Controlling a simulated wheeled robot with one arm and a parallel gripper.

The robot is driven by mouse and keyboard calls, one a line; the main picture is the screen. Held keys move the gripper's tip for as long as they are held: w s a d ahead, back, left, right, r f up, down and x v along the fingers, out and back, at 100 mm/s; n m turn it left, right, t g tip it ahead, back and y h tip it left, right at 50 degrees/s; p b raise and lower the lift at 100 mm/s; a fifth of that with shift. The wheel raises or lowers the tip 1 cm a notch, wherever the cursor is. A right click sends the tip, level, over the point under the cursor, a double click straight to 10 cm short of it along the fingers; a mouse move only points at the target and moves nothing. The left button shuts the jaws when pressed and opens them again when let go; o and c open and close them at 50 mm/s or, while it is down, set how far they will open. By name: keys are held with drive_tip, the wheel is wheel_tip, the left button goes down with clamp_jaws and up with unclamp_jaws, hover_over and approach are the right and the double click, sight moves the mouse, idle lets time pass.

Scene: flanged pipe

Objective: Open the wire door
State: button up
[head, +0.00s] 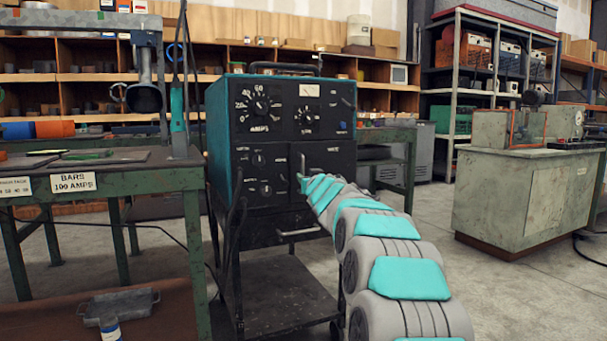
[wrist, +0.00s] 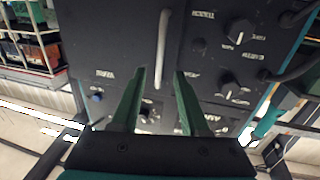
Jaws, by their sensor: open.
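The wire door (head: 335,165) is the dark lower right panel of the black and teal machine (head: 262,125), marked by a white label. It looks shut, flush with the front. Its upright silver handle (head: 303,164) is near its left edge in the head view. In the wrist view, which is upside down, the handle (wrist: 163,45) stands in front of my gripper (wrist: 160,77). My gripper is open, and its two green fingers point at the panel, one on each side of the handle's line. I cannot tell whether the fingers touch it. My arm hides the door's lower part in the head view.
Knobs (head: 258,159) sit left of the door. A drawer handle (head: 298,232) lies below it. A green workbench (head: 110,175) stands close on the left, and a grey cabinet (head: 520,190) on the right. The floor (head: 424,230) between machine and cabinet is clear.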

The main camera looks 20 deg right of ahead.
sight(303, 173)
drive_tip(key=w+p, duration=0.2)
drive_tip(key=w, duration=0.1)
drive_tip(key=w+p, duration=0.1)
drive_tip(key=w, duration=0.1)
drive_tip(key=shift+w+d+p, duration=0.15)
drive_tip(key=shift+d+p, duration=0.15)
drive_tip(key=shift+d, duration=0.05)
drive_tip(key=shift+w+f, duration=0.1)
drive_tip(key=shift+w, duration=0.35)
clamp_jaws()
idle(1.0)
